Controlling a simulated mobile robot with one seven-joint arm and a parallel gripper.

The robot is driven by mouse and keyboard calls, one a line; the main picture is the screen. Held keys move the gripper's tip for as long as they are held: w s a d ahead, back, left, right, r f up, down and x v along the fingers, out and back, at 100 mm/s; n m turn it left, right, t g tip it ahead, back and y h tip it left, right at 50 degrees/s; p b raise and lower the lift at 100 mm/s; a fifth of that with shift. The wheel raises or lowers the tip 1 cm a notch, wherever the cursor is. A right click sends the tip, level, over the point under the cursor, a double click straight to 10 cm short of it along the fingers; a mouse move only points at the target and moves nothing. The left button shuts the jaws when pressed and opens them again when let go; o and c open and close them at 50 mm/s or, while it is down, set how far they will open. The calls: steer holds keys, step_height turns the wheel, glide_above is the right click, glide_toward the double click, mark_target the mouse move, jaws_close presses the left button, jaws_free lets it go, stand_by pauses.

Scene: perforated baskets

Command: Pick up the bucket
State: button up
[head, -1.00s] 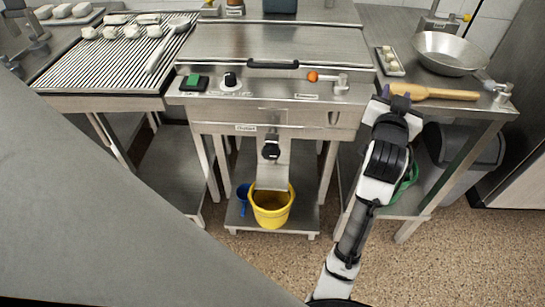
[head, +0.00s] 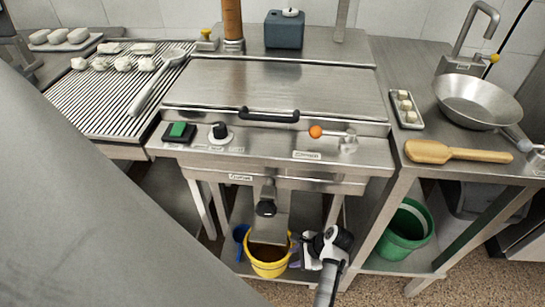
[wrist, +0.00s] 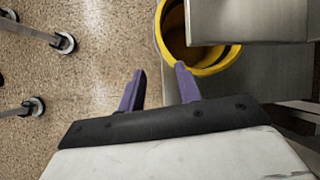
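A yellow bucket (head: 268,262) stands on the low shelf under the steel cooking unit, below its spout. Its inside looks brown. In the wrist view the bucket's rim (wrist: 218,64) shows at the top, partly covered by a steel part. My gripper (head: 297,252) is low, just to the right of the bucket. In the wrist view its two purple fingers (wrist: 158,88) are apart with only floor between them. The right finger's tip is close to the rim; I cannot tell whether it touches.
The steel spout (head: 270,222) hangs over the bucket. A blue container (head: 241,236) stands at its left. A green bucket (head: 404,232) sits on the shelf at right. Table legs flank the space. A wooden paddle (head: 450,153) and metal pan (head: 475,102) lie on the right table.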

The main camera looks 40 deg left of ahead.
steer(key=b+x, duration=0.1)
steer(key=x, duration=1.3)
steer(key=shift+a+b, duration=0.15)
steer(key=shift+b, duration=0.25)
steer(key=shift+r, duration=0.1)
jaws_close()
stand_by(0.6)
